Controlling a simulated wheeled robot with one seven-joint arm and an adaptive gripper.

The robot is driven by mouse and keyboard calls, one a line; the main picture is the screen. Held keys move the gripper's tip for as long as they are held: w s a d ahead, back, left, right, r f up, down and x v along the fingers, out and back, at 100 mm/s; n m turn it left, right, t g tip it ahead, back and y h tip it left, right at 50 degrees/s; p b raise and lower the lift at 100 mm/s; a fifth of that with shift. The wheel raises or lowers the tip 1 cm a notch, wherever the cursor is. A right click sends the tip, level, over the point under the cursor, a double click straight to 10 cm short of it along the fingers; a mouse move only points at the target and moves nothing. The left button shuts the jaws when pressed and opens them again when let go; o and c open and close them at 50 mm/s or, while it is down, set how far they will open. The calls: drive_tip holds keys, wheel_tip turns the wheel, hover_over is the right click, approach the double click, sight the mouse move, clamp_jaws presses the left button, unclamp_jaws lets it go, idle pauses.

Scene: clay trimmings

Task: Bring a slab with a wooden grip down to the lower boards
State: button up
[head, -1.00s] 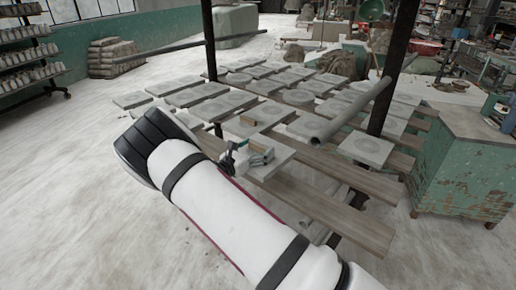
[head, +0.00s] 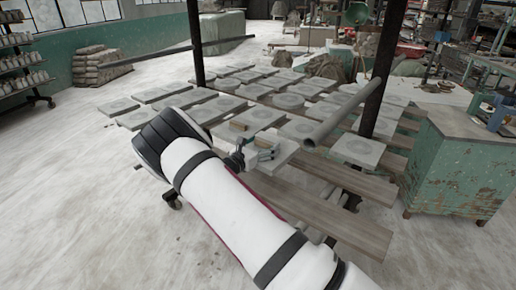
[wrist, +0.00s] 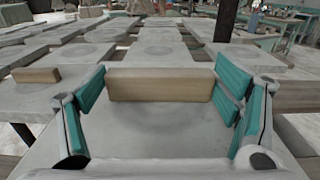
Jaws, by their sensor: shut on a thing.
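My gripper (wrist: 161,88) is shut on the wooden grip (wrist: 150,78) of a grey slab (wrist: 160,140), with a teal pad at each end of the grip. In the head view my gripper (head: 262,149) is partly behind my white arm, and the held slab (head: 284,156) sits at the near side of the slab rows. I cannot tell how far it is above the boards. A second slab (head: 258,117) with a wooden grip (head: 238,125) lies just behind it. The lower boards (head: 347,228) run bare at the front right.
Several grey slabs (head: 290,101) cover the upper boards. A dark post (head: 380,65) and a slanting pipe (head: 340,115) stand close to the right of the held slab. A green cabinet (head: 455,170) stands further right. Open floor (head: 70,200) lies left.

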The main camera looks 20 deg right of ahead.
drive_tip(key=shift+f+b+x, duration=0.25)
drive_tip(key=shift+b+x, duration=0.6)
drive_tip(key=shift+x, duration=1.4)
drive_tip(key=shift+f+b+x, duration=0.25)
drive_tip(key=shift+b+x, duration=0.55)
drive_tip(key=shift+x, duration=1.45)
drive_tip(key=shift+f+b+x, duration=0.25)
drive_tip(key=shift+b+x, duration=0.6)
drive_tip(key=shift+x, duration=1.4)
drive_tip(key=shift+s+a+f+b, duration=0.15)
drive_tip(key=shift+f+b, duration=0.15)
drive_tip(key=shift+f, duration=1.4)
drive_tip(key=shift+f, duration=0.4)
drive_tip(key=o, duration=1.9)
